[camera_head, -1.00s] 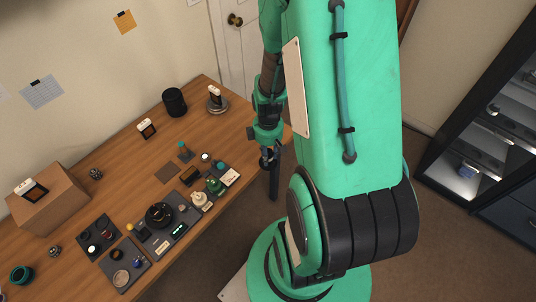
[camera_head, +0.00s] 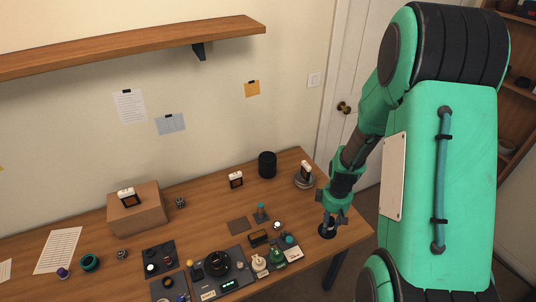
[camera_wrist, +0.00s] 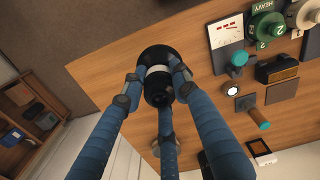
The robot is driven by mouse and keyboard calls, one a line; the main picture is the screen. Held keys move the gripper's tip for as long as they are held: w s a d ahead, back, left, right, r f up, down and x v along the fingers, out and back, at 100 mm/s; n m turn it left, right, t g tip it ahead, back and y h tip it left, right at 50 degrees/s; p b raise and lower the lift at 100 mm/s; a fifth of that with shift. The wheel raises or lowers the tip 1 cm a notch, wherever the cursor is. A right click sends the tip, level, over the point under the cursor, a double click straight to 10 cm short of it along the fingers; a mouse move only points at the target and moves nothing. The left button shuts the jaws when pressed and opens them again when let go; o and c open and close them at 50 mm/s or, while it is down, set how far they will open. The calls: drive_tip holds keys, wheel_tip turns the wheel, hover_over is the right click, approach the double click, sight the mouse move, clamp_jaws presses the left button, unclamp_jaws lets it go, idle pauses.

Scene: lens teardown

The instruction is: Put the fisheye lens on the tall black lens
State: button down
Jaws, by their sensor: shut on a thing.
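My gripper (camera_head: 331,222) points down over the table's right front corner. In the wrist view my blue fingers (camera_wrist: 157,78) are shut around a dark lens (camera_wrist: 158,94), next to a white band. A wider black round part (camera_wrist: 157,54) shows beyond the band. I cannot tell whether it belongs to the held lens or is a separate lens below. In the head view a dark round piece (camera_head: 327,232) shows under my fingers; its contact with the table is unclear. I cannot tell for sure which piece is the fisheye lens and which the tall black lens.
A black cylinder (camera_head: 267,165) and a grey round base with a white-topped device (camera_head: 304,181) stand at the back right. Dark trays with small parts (camera_head: 232,284) fill the front middle. A brown box (camera_head: 136,207) stands left. Bare wood surrounds my gripper.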

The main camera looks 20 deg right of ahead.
drive_tip(key=w+a+r+p, duration=0.2)
drive_tip(key=w+p, duration=0.2)
drive_tip(key=w, duration=0.5)
drive_tip(key=w+a+r+p, duration=0.3)
drive_tip(key=w+p, duration=0.1)
drive_tip(key=w, duration=0.6)
drive_tip(key=w+a+r+m+p, duration=0.1)
drive_tip(key=w+a+r+p, duration=0.1)
drive_tip(key=w+p, duration=0.3)
drive_tip(key=w+r, duration=0.1)
drive_tip(key=w, duration=0.3)
drive_tip(key=shift+w+a, duration=0.25)
drive_tip(key=shift+a, duration=0.1)
drive_tip(key=shift+w, duration=0.1)
drive_tip(key=p, duration=0.3)
hover_over(270, 160)
drive_tip(key=shift+w+d+f, duration=0.1)
drive_tip(key=shift+f, duration=0.6)
drive_tip(key=shift+f, duration=0.1)
drive_tip(key=shift+f, duration=1.65)
drive_tip(key=shift+f, duration=0.1)
